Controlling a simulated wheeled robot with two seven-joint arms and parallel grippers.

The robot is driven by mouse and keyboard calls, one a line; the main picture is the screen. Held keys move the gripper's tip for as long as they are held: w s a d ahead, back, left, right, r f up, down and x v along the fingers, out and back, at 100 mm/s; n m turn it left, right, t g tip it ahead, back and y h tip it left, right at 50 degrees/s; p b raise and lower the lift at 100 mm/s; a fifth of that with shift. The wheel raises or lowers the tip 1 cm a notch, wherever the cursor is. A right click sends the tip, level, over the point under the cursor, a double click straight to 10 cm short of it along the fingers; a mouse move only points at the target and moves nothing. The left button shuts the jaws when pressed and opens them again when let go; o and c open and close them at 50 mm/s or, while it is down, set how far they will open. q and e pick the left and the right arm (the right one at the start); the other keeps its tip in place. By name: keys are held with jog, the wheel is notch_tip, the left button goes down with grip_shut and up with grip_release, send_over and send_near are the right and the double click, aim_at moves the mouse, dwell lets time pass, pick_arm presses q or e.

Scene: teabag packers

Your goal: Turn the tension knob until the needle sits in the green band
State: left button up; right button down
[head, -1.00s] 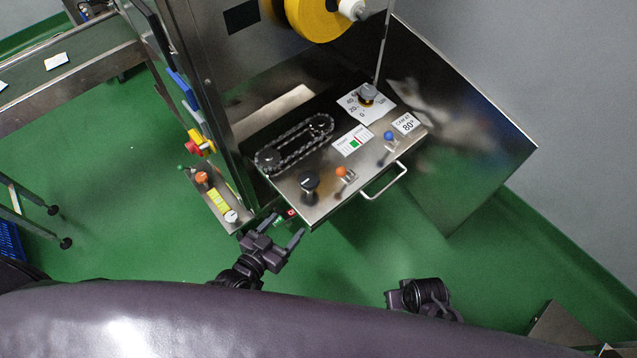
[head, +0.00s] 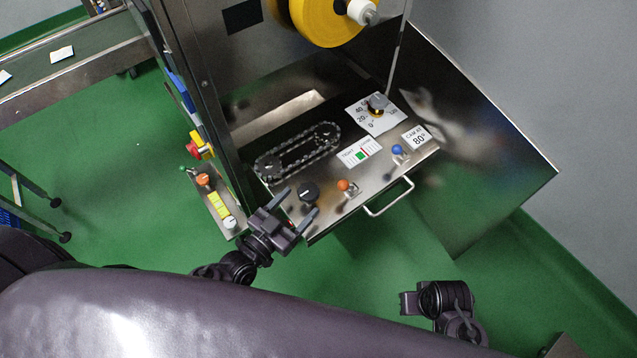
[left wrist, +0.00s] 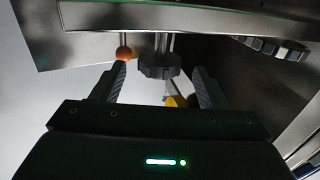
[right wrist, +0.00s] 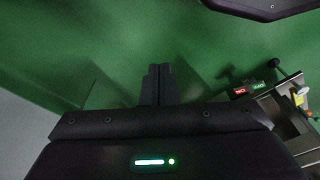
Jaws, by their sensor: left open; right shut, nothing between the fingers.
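The black tension knob (head: 308,191) stands on the steel panel's near left part, with a pale mark on top. The white card gauge (head: 360,152) behind it reads "TIGHT" at its left and has a green block near its middle and red at its right; I cannot make out the needle. My left gripper (head: 302,199) is open at the knob. In the left wrist view the knob (left wrist: 159,66) lies between and just beyond the spread fingertips, with no contact visible. My right gripper (head: 404,303) is away from the panel; its fingers are together and empty in the right wrist view (right wrist: 158,82).
An orange ball lever (head: 343,185) stands close right of the knob, a blue one (head: 397,149) farther right. A 0-20-40 dial (head: 377,104) is at the back and a chain (head: 297,152) at the left. A handle (head: 390,198) juts from the front edge.

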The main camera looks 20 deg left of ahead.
aim_at(315, 186)
pick_arm(q)
jog(key=x, duration=0.5)
jog(key=shift+w+b, duration=0.1)
jog(key=shift+b, duration=0.2)
jog(key=shift+w+d, duration=0.35)
jog(key=shift+w, duration=0.3)
pick_arm(e)
jog(key=shift+s+a+r, duration=0.1)
jog(key=shift+r, duration=0.6)
jog(key=shift+s+a+r, duration=0.1)
jog(key=shift+r, duration=0.55)
jog(key=shift+w, duration=0.1)
pick_arm(q)
jog(key=c, duration=1)
jog(key=shift+h, duration=0.3)
pick_arm(e)
jog(key=shift+f, duration=0.1)
